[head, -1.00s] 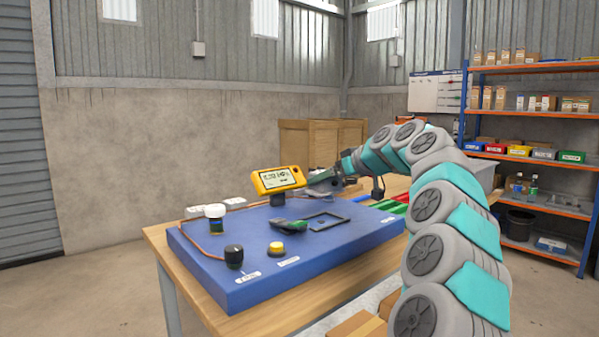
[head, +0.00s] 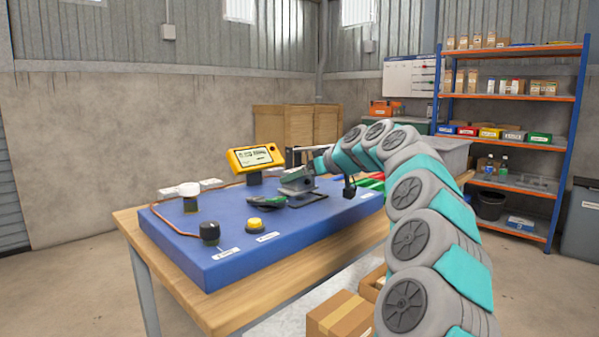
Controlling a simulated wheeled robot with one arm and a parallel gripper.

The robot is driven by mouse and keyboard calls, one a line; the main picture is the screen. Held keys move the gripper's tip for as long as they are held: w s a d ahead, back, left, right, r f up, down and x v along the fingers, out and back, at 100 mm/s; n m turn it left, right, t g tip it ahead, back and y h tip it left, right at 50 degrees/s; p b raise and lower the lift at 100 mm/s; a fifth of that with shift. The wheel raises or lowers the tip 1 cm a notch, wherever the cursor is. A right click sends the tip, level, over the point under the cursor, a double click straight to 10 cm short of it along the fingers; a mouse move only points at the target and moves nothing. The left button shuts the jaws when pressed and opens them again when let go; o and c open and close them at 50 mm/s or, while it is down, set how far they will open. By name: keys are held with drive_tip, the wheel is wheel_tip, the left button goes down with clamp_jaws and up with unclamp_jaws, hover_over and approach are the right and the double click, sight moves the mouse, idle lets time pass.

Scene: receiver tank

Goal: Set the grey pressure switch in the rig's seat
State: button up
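The rig is a blue board (head: 290,228) on a wooden table. A dark square frame (head: 310,201), perhaps the seat, lies on it, partly hidden by my gripper. My gripper (head: 296,188) is low over this frame, at the far middle of the board. A grey blocky shape shows at its end; I cannot tell whether this is the pressure switch or the gripper's own body. The fingertips are too small and covered to read. No grey pressure switch stands out clearly elsewhere on the board.
A yellow display unit (head: 256,157) stands behind. The board's front right is clear.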

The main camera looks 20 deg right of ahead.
drive_tip(key=shift+f, duration=0.55)
drive_tip(key=shift+s+b, duration=0.2)
drive_tip(key=shift+b, duration=0.5)
idle(0.3)
drive_tip(key=shift+f+b, duration=0.65)
idle(0.5)
drive_tip(key=o, duration=1.5)
drive_tip(key=shift+d, duration=0.1)
